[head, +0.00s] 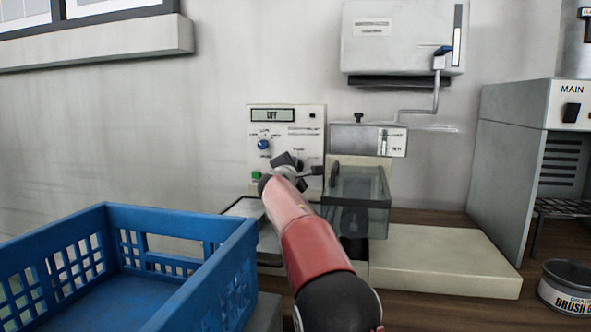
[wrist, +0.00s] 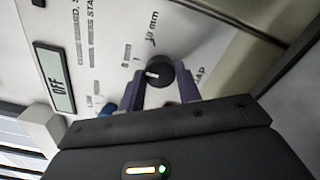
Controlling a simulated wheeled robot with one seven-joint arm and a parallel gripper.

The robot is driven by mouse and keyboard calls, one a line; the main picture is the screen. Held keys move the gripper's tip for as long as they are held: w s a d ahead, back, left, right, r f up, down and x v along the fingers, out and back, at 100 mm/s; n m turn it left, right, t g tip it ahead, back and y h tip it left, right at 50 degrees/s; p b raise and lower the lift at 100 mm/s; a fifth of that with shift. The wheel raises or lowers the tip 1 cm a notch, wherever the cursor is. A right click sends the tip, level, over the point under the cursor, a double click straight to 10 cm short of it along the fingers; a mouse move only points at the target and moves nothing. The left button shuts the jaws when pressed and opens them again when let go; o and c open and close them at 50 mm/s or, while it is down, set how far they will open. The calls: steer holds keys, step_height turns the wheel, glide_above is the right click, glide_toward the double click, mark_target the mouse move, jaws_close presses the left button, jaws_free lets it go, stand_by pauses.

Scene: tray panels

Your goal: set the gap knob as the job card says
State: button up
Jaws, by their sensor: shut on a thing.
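The gap knob (wrist: 160,69) is a small round black knob with a white pointer mark, on the pale panel (head: 312,116). In the wrist view its pointer lies toward the left of the picture, and "mm" marks stand to its left and above it. My gripper (wrist: 158,84) has its two purple fingers on either side of the knob, shut on it. In the head view my gripper (head: 290,164) is at the panel's lower right and hides the knob. The display (head: 272,115) reads OFF. It also shows in the wrist view (wrist: 54,79). I cannot identify the job card.
A blue selector knob (head: 263,144) and a green button (head: 256,176) are left of my gripper. A clear guard box (head: 357,190) stands close on the right. A blue crate (head: 190,222) is at front left. A grey MAIN cabinet (head: 515,150) and a round tin (head: 567,288) are at right.

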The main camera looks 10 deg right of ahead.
steer(key=shift+f, duration=0.1)
steer(key=o, duration=1)
steer(key=shift+s, duration=0.1)
steer(key=b+v, duration=0.5)
steer(key=v, duration=0.1)
steer(key=shift+s+a+f+b, duration=0.15)
steer(key=shift+s+a+b, duration=0.05)
steer(key=shift+s+b, duration=0.1)
steer(key=shift+s+a+r, duration=0.15)
steer(key=shift+s+r, duration=0.05)
steer(key=shift+s, duration=0.15)
